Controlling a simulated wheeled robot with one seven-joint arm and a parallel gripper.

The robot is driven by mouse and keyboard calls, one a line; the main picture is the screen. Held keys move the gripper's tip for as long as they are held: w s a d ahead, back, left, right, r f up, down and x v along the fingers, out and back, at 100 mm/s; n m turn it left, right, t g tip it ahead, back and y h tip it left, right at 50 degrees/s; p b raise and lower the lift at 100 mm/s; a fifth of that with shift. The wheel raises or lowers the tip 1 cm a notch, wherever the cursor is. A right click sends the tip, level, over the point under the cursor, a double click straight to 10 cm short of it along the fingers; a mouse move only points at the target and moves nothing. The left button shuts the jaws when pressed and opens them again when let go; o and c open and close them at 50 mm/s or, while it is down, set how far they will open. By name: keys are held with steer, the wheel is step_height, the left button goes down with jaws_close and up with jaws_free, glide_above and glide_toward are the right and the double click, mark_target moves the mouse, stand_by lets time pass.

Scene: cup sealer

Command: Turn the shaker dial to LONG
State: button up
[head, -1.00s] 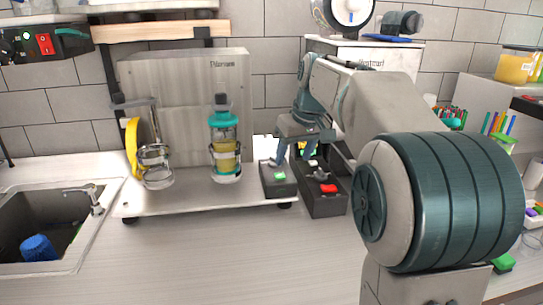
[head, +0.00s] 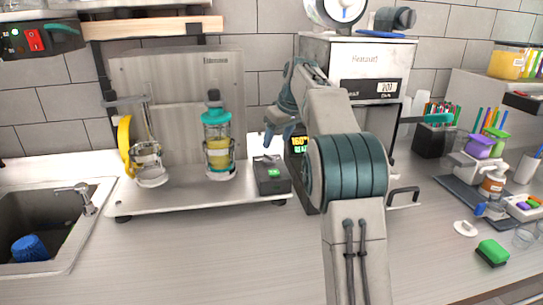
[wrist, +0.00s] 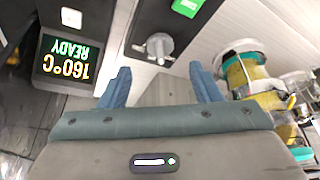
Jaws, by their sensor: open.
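The shaker's dark control box (head: 271,178) sits at the right end of the shaker's white base, with a lit green button (head: 273,172). The dial (wrist: 158,45) shows in the wrist view as a grey round knob with a bar-like grip, beyond my fingertips; its setting marks cannot be read. My gripper (wrist: 161,84) is open and empty, its two blue fingers spread to either side below the dial in the picture, apart from it. In the head view my gripper (head: 279,140) hangs above the control box. A teal-lidded shaker bottle (head: 218,142) stands on the base.
The sealer's display (wrist: 69,57) reads 160°C READY, close to the left finger in the wrist view. A sink (head: 45,225) is at far left.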

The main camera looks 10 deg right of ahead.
mark_target(270, 156)
steer(key=x, duration=0.7)
steer(key=c, duration=1)
